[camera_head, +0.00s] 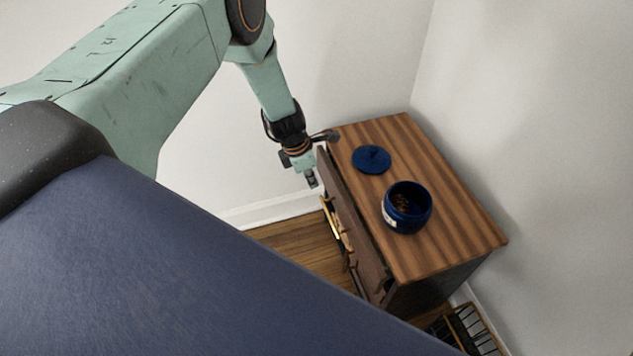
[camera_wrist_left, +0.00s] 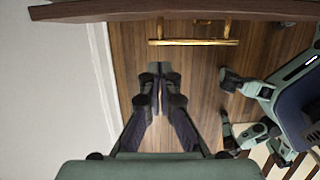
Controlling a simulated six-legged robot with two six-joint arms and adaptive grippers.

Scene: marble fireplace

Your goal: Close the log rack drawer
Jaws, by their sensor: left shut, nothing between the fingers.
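The wooden cabinet (camera_head: 440,215) stands against the wall, with a striped brown top. Its drawer front (camera_head: 352,225) juts out a little on the left side, with a dark gap between it and the cabinet top. A brass handle (camera_head: 333,232) is on that front; it also shows in the left wrist view (camera_wrist_left: 193,42), below the edge of the drawer front (camera_wrist_left: 180,9). My left gripper (camera_head: 312,181) is shut and empty, outside the drawer front near its far end. Its fingertips (camera_wrist_left: 157,72) point toward the drawer side. My right gripper is not in view.
A blue jar (camera_head: 407,208) with brown contents and its blue lid (camera_head: 371,159) sit apart on the cabinet top. White walls (camera_head: 530,110) stand behind and beside it. Wooden floor (camera_head: 298,240) lies clear before the drawer. A dark slatted rack (camera_head: 468,331) is at lower right.

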